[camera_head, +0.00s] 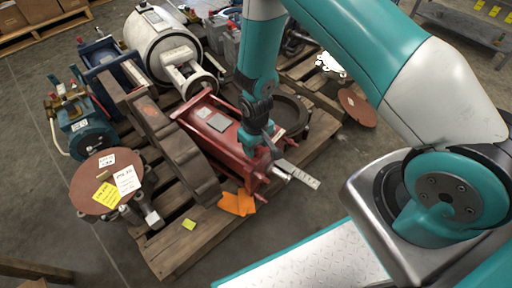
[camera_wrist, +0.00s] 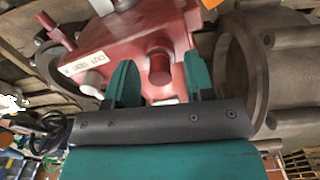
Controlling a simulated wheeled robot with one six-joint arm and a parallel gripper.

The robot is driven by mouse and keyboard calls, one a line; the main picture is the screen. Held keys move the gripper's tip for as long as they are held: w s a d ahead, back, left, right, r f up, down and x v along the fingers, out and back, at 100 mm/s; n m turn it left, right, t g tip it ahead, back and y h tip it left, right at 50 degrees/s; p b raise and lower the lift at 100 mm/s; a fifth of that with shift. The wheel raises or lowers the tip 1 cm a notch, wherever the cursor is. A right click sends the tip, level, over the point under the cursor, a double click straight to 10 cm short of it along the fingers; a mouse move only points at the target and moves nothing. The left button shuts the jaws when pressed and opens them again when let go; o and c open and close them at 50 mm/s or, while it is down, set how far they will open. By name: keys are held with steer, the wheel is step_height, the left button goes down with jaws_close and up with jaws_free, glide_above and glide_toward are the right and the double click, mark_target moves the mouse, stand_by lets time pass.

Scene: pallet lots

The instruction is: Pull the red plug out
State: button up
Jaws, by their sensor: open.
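The red plug (camera_wrist: 160,66) is a short round stub that stands out of a red machine body (camera_wrist: 110,58) in the wrist view. My gripper (camera_wrist: 160,82) has its two teal fingers apart, one on each side of the plug. A gap shows between the plug and each finger, and nothing is held. In the head view the red machine (camera_head: 212,122) lies on a wooden pallet. My gripper (camera_head: 262,138) is down at its right part, and the arm hides the plug there.
A dark ring part (camera_head: 292,112) lies close right of my gripper. A brown cast part (camera_head: 165,140) stands left of the red machine. A white cylinder (camera_head: 160,35) stands behind.

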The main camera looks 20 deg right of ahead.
stand_by(0.7)
jaws_close()
steer(key=shift+r, duration=0.1)
steer(key=shift+r+p, duration=2.75)
steer(key=shift+r, duration=0.2)
